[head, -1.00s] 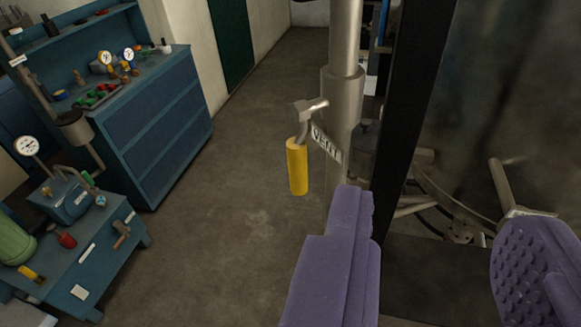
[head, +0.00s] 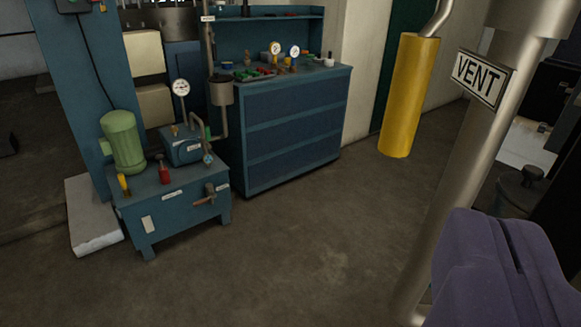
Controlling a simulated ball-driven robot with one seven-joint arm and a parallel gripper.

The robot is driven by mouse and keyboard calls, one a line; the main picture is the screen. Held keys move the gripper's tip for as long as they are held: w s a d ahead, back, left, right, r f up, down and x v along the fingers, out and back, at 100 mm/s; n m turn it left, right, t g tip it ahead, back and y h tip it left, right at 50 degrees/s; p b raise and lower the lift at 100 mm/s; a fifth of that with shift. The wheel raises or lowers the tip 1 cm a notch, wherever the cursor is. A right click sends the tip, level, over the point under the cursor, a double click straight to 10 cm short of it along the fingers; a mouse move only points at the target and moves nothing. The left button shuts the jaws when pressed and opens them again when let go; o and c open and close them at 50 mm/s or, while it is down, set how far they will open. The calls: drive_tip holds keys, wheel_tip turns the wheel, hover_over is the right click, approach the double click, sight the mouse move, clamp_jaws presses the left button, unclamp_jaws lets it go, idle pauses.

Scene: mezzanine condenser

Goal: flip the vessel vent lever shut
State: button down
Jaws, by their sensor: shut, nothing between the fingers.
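The vessel vent lever has a yellow grip (head: 410,95) that hangs down from a bent metal stem (head: 437,18) at the upper right. The stem's upper end and its joint are out of the picture. A white VENT label (head: 480,78) is fixed beside it on a steel pipe (head: 458,175), which runs down to the floor. My gripper (head: 500,225), with purple fingers, is shut and empty at the lower right. In the picture it lies below and to the right of the yellow grip, apart from it, and overlaps the lower pipe.
A blue drawer bench (head: 290,130) with gauges and small fittings stands at the back. Left of it is a low blue stand (head: 180,215) with a green tank (head: 122,142) and a pump. Bare floor (head: 310,240) lies between these and the pipe. Dark equipment fills the right edge.

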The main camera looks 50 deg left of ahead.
sight(407, 103)
drive_tip(key=shift+s+a+f+g+y, duration=0.2)
drive_tip(key=shift+s+y, duration=0.1)
drive_tip(key=shift+s, duration=0.15)
drive_tip(key=shift+s+a+f+g+y, duration=0.15)
drive_tip(key=shift+s+y, duration=0.15)
drive_tip(key=shift+s, duration=0.15)
drive_tip(key=shift+r, duration=0.1)
drive_tip(key=x, duration=1.4)
drive_tip(key=shift+w, duration=0.1)
